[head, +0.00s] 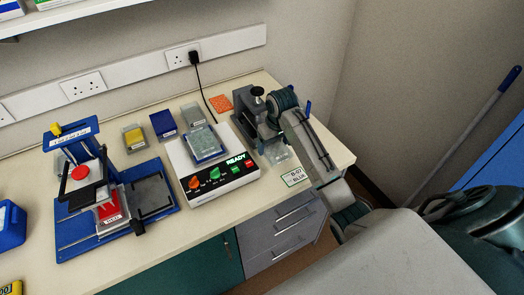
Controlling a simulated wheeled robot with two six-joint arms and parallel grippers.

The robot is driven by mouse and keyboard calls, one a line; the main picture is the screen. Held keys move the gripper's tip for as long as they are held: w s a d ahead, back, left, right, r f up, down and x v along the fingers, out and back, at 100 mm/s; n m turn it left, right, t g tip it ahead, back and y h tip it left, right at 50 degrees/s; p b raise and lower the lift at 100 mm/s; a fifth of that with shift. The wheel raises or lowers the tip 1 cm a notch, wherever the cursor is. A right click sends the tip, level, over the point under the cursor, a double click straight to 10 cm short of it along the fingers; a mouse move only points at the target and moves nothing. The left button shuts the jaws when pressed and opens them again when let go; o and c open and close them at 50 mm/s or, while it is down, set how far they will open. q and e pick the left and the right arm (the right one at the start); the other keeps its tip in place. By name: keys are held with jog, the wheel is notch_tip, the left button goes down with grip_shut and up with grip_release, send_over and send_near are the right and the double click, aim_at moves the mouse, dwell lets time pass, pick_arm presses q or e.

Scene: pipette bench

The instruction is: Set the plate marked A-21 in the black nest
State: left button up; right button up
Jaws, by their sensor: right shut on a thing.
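My right gripper (268,139) is at the right end of the bench, partly hidden by its own wrist and arm. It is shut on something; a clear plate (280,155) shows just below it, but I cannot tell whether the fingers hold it. A flat black nest-like pad (152,194) lies on the blue stand at the left and looks empty. Other plates are a yellow one (134,138), a blue one (164,124) and a grey one (190,112). Their labels are too small to read, so I cannot identify A-21. My left gripper is not in view.
A white device (224,176) with coloured knobs and a READY display bears a plate (206,142). The blue stand (72,228) has an upright column and a red-filled plate (110,212). A card (295,177) reads B-07 BLUE. The front centre bench is clear.

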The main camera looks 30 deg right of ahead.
aim_at(273, 156)
notch_tip(273, 156, down, 6)
jog(key=shift+w+f+p, duration=0.1)
jog(key=shift+f+p, duration=0.1)
jog(key=shift+p, duration=0.85)
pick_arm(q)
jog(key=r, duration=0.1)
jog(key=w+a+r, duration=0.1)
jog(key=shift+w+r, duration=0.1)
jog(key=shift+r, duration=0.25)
pick_arm(e)
jog(key=shift+f, duration=0.25)
jog(key=shift+f, duration=0.15)
jog(key=o, duration=0.7)
